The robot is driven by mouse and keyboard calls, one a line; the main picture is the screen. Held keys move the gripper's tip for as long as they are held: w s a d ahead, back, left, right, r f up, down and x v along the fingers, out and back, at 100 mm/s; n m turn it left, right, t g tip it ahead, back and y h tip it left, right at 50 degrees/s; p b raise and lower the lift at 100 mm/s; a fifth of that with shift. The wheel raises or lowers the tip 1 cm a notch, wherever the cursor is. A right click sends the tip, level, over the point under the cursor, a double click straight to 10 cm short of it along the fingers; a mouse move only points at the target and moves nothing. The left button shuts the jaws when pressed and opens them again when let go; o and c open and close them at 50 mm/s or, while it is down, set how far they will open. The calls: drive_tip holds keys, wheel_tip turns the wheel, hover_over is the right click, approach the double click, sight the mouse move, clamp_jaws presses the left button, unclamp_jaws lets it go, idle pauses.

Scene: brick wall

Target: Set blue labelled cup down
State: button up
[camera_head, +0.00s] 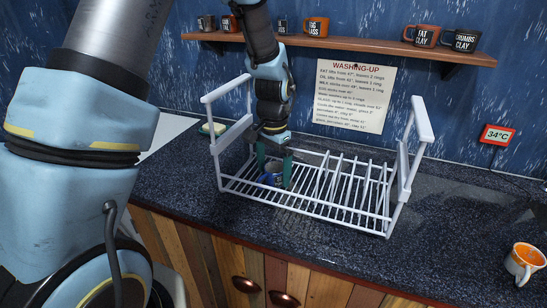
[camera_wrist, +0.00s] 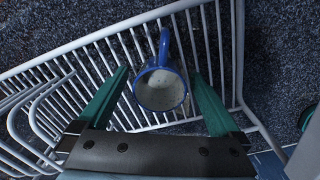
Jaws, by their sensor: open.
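The blue cup (camera_head: 268,180) stands in the left part of the white wire dish rack (camera_head: 310,211). In the wrist view the cup (camera_wrist: 161,91) shows its pale inside, its blue rim and a blue handle pointing away from my gripper. My gripper (camera_wrist: 160,77) is open, with one green finger on each side of the cup and a gap on both sides. In the head view my gripper (camera_head: 274,168) points down into the rack and partly hides the cup. The cup's label cannot be read.
The rack's raised end frames (camera_head: 421,119) stand at left and right; its right part is empty. A shelf (camera_head: 380,46) with several mugs hangs above.

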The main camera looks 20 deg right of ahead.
wheel_tip(320, 180, up, 12)
drive_tip(key=b, duration=0.2)
idle(0.5)
